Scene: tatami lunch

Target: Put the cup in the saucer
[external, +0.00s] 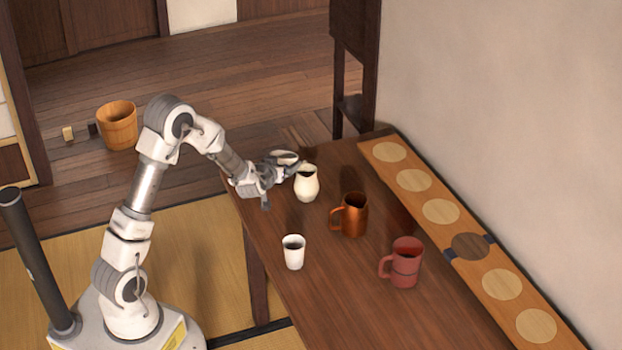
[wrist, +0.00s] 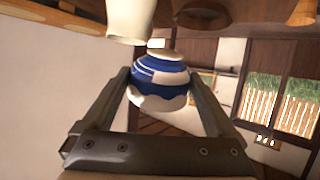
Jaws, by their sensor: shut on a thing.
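My gripper (external: 280,170) is above the table's far left part, beside and behind the cream jug (external: 307,185). In the wrist view, my gripper (wrist: 158,80) has its fingers on both sides of a round blue and white cup (wrist: 160,76), and is shut on it. The cup (external: 286,156) shows small in the external view, partly hidden by the gripper and clear of the table. I cannot make out a saucer for certain. Pale round discs (external: 441,211) and one dark disc (external: 470,246) lie on a long wooden board (external: 455,268).
A white tumbler (external: 293,254), a copper jug (external: 354,217) and a red mug (external: 405,264) stand on the brown table (external: 335,300). The board runs along the wall. The table's front part is clear. A wooden bucket (external: 118,128) stands on the floor.

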